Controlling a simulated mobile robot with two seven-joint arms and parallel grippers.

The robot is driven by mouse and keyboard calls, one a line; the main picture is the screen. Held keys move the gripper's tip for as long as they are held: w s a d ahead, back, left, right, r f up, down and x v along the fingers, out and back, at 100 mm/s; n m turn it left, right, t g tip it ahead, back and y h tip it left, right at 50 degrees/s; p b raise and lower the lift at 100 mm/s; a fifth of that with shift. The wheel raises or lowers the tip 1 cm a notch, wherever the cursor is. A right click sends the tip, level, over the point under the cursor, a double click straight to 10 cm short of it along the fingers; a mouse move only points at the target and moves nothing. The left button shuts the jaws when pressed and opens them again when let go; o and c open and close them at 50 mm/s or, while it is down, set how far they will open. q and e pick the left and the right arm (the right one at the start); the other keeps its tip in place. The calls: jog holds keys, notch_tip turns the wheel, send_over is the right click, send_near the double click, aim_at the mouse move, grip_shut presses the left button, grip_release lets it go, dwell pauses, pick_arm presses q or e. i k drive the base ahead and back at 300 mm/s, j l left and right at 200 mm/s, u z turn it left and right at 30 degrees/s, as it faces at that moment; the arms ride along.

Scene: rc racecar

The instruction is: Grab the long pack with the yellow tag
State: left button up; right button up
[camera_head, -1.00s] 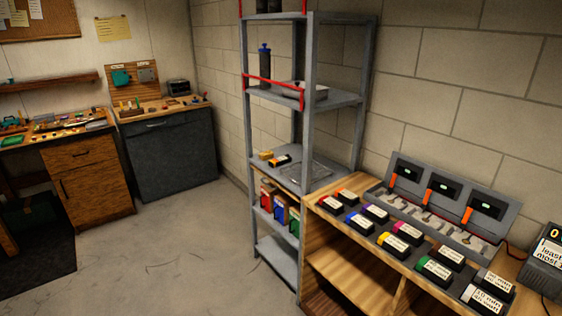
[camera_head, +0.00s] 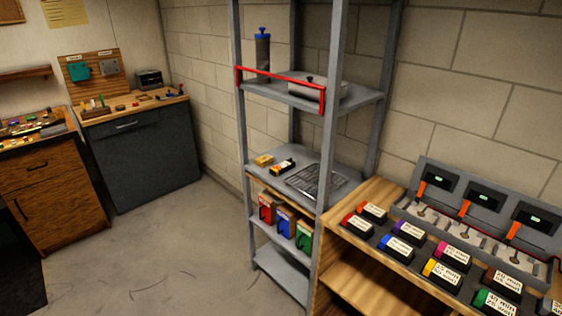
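A dark pack with a yellow tag and white label (camera_head: 442,273) lies among several packs with other tag colours on the wooden bench at the right. On the middle deck of the grey metal shelf, a dark pack with a yellowish tag (camera_head: 282,166) lies beside a small yellow block (camera_head: 264,160). Both are too small for me to read, and I cannot tell which pack counts as long. Neither of my grippers is in view.
The wooden bench (camera_head: 340,247) adjoins the grey shelf (camera_head: 325,150). A grey charger rack (camera_head: 475,200) stands behind the packs. A red bar (camera_head: 280,74) crosses the upper shelf front. Red, blue and green boxes (camera_head: 285,222) sit lower. The floor (camera_head: 175,265) at left is clear.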

aim_at(283, 167)
jog(key=i+j+z, duration=0.1)
jog(key=i+j, duration=0.3)
jog(key=i+j+z, duration=0.1)
jog(key=i+j, duration=0.3)
jog(key=j, duration=0.15)
